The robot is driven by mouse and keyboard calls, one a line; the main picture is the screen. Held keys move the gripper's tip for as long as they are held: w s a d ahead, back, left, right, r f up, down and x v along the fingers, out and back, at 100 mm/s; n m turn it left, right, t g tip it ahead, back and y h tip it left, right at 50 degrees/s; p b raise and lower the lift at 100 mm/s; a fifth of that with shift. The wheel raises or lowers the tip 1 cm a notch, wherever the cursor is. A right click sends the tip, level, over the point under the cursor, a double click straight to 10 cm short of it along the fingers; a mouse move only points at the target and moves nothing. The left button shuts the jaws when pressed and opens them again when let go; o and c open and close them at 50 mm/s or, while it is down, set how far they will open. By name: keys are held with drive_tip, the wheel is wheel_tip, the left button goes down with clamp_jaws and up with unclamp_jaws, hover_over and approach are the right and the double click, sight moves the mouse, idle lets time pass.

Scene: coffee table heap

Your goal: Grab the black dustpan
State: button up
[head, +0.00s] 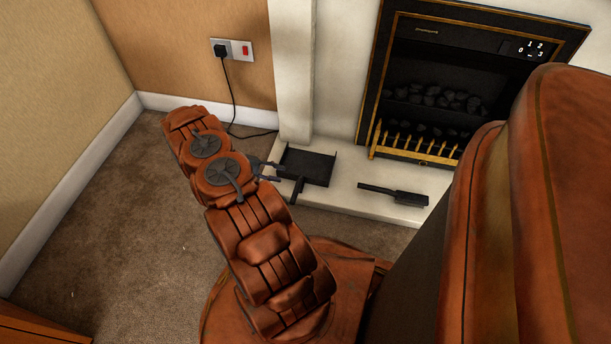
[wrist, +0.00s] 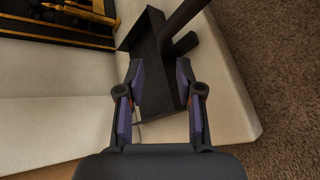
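The black dustpan (head: 309,166) lies on the pale hearth in front of the fireplace, its handle pointing toward the hearth's front edge. In the wrist view the dustpan (wrist: 153,77) lies ahead of and partly between the fingers, with its handle going off to the upper right. My gripper (head: 272,171) is at the left side of the dustpan in the head view. In the wrist view my gripper (wrist: 160,88) is open, with one finger on each side of part of the pan. I cannot tell whether either finger touches it.
A black brush (head: 394,195) lies on the hearth (head: 345,190) to the right of the dustpan. The fireplace (head: 430,100) with a brass fender stands behind. A plug with a black cable (head: 232,95) hangs at the wall. Carpet (head: 120,220) is clear at left.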

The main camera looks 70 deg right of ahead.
sight(302, 176)
drive_tip(key=shift+s+d+f, duration=0.1)
drive_tip(key=shift+s+f, duration=0.15)
drive_tip(key=shift+f, duration=0.3)
drive_tip(key=shift+s+d+f, duration=0.1)
drive_tip(key=shift+s+f, duration=0.15)
drive_tip(key=shift+f, duration=0.25)
drive_tip(key=shift+s+d+f+b, duration=0.15)
drive_tip(key=shift+s+f+b, duration=0.05)
drive_tip(key=shift+s+b, duration=0.15)
drive_tip(key=shift+b+x, duration=1.75)
drive_tip(key=shift+x, duration=1.6)
drive_tip(key=shift+d+r, duration=0.15)
drive_tip(key=shift+r, duration=0.05)
clamp_jaws()
